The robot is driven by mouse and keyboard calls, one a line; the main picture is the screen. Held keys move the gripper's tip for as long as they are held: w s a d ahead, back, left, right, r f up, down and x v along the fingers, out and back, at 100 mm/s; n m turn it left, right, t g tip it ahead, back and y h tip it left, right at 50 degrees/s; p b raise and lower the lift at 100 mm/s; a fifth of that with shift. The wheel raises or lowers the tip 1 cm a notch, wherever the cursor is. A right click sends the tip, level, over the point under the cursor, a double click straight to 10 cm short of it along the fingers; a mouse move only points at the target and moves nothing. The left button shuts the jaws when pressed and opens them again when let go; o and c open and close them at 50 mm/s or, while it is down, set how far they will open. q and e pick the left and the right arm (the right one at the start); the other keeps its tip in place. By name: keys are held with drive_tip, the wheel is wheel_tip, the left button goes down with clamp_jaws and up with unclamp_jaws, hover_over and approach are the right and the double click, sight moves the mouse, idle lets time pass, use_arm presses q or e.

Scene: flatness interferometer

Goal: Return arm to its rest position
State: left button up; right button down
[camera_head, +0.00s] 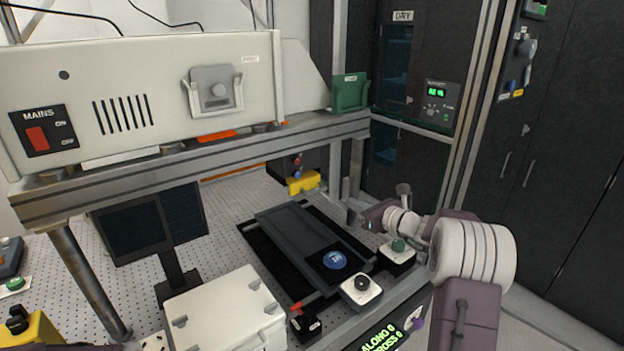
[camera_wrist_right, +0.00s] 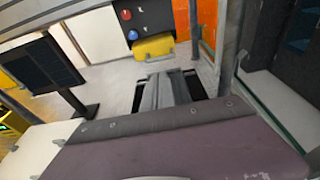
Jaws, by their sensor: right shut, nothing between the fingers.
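My right arm comes in from the lower right in the head view. My left gripper is not in view.
A dark stage (camera_head: 300,236) with a blue disc (camera_head: 335,260) lies left of the gripper. A black-knob box (camera_head: 361,291) and a display (camera_head: 380,338) stand in front. A metal frame post (camera_head: 335,170) and dark cabinets (camera_head: 560,150) stand behind and right. A yellow block (camera_wrist_right: 153,46) is behind the stage.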

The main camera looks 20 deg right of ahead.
drive_tip(key=a+r+n+g+y, duration=0.1)
drive_tip(key=a+r+n+y, duration=0.2)
drive_tip(key=a, duration=0.8)
drive_tip(key=s+a+f+n+g, duration=0.2)
drive_tip(key=s+a+f+n, duration=0.1)
drive_tip(key=s+a, duration=0.2)
drive_tip(key=s+a+f+n+g, duration=0.3)
drive_tip(key=s+a, duration=0.1)
drive_tip(key=s, duration=0.1)
drive_tip(key=s+a+f+n+g+b, duration=0.1)
drive_tip(key=s+a+f+n+g, duration=0.1)
drive_tip(key=s+a, duration=0.3)
drive_tip(key=shift+a+f+n+g, duration=0.3)
drive_tip(key=shift+f+n+g, duration=0.1)
drive_tip(key=shift+f+n, duration=0.4)
drive_tip(key=s+f+n, duration=0.1)
drive_tip(key=s, duration=0.1)
drive_tip(key=s+f+n+g+h, duration=0.1)
drive_tip(key=s, duration=0.1)
drive_tip(key=s+f+n+g, duration=0.1)
drive_tip(key=s+f, duration=0.1)
drive_tip(key=shift+a, duration=0.1)
drive_tip(key=s+d+f+n+g+h, duration=0.2)
drive_tip(key=s+d+f+n+h, duration=0.5)
drive_tip(key=n, duration=0.9)
drive_tip(key=s+d+f, duration=0.2)
drive_tip(key=s+d, duration=0.2)
drive_tip(key=shift+s+d+g, duration=0.3)
